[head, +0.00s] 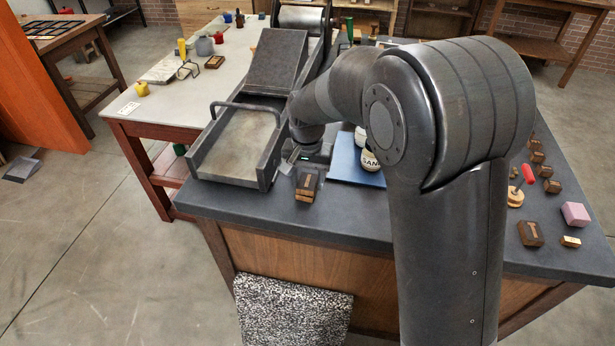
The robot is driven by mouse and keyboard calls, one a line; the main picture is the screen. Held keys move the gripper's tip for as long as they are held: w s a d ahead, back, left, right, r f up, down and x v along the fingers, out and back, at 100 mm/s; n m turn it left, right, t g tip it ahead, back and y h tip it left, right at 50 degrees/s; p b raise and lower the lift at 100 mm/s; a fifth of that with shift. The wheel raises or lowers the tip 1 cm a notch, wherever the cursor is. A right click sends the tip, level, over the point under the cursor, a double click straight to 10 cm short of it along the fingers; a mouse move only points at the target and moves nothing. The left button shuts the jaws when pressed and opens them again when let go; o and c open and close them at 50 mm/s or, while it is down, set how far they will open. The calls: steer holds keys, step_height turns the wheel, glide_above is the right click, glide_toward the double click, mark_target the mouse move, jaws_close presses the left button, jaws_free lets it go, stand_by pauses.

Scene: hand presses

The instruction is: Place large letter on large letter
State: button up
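A large brown letter block (307,187) with a pale raised letter stands on the dark bench top, just right of the press tray's front corner. A second large letter block (530,233) of similar look lies near the bench's right front edge. My gripper (291,163) is low over the bench, just behind and left of the first block and beside the tray. A grey finger shows, but the rest is hidden by my wrist, so I cannot tell whether it is open or touches the block.
The hand press has a metal-framed tray (230,145) left of my gripper. A blue mat (345,163) with labelled jars (370,160) lies behind my arm. Several small blocks (552,186), a red-handled tool (527,174), a pink block (575,214) and a brass block (571,241) sit at right.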

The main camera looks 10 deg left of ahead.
mark_target(308, 181)
steer(key=shift+o, duration=1.2)
steer(key=shift+r, duration=0.15)
step_height(308, 181, up, 12)
steer(key=shift+d, duration=0.1)
steer(key=s+d+r+t, duration=0.1)
steer(key=s+d+r, duration=0.3)
steer(key=d, duration=0.5)
steer(key=s+d+t, duration=0.4)
steer(key=s+d, duration=1.3)
steer(key=d, duration=0.1)
steer(key=shift+s+d+t, duration=0.25)
steer(key=shift+d+t, duration=0.05)
steer(key=shift+d, duration=0.1)
